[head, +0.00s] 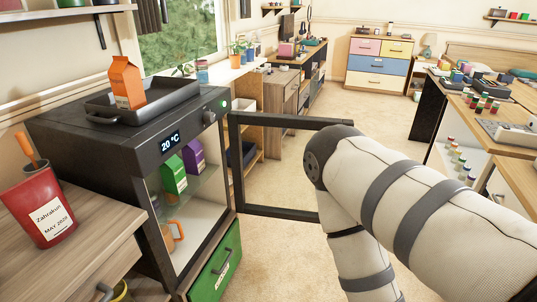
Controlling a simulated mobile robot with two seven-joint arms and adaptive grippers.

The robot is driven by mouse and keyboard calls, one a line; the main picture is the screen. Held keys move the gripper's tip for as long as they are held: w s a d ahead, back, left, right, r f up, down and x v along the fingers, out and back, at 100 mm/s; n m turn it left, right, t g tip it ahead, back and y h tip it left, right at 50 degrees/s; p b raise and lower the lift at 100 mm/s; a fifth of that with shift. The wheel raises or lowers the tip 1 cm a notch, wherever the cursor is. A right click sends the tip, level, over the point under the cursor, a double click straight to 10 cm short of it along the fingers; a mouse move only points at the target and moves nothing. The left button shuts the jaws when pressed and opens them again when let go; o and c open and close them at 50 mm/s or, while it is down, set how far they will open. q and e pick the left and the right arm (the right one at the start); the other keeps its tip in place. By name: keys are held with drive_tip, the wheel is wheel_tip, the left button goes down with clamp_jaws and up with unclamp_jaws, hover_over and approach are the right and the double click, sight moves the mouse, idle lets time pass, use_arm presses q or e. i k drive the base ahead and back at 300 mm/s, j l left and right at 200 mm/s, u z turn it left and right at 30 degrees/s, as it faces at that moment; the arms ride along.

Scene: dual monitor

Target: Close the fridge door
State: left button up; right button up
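The black fridge (90,150) stands at the left, with a "20 °C" display on its front. Its door (290,119), a black frame around a clear pane, stands open and swung out to the right of the fridge. A green carton (174,176), a purple carton (194,157) and an orange mug (172,236) show inside the fridge. My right arm comes in from the right, bends near the door's outer edge and runs down out of the picture. It covers that edge, and I cannot tell whether it touches the door. Neither gripper is in view.
An orange carton (126,84) stands in a dark tray (158,101) on the fridge. A green drawer (217,266) is below it. A wooden counter (75,245) with a red container (46,207) is at the left. Carpet lies open behind the door; desks (508,135) stand at the right.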

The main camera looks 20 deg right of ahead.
sight(235, 119)
drive_tip(key=i+l+u, duration=0.3)
drive_tip(key=l, duration=0.35)
drive_tip(key=l+u, duration=0.3)
drive_tip(key=l, duration=0.35)
drive_tip(key=i+l+u, duration=0.1)
drive_tip(key=l+u, duration=0.25)
drive_tip(key=l, duration=0.4)
drive_tip(key=l+u, duration=0.3)
drive_tip(key=l, duration=0.4)
drive_tip(key=k+l+u, duration=0.15)
drive_tip(key=l+u, duration=0.15)
drive_tip(key=l, duration=0.4)
drive_tip(key=k+l+u, duration=0.15)
drive_tip(key=l+u, duration=0.15)
drive_tip(key=l, duration=0.4)
drive_tip(key=l+u, duration=0.3)
drive_tip(key=l, duration=0.45)
drive_tip(key=l+u, duration=0.35)
drive_tip(key=l, duration=0.4)
drive_tip(key=k, duration=0.05)
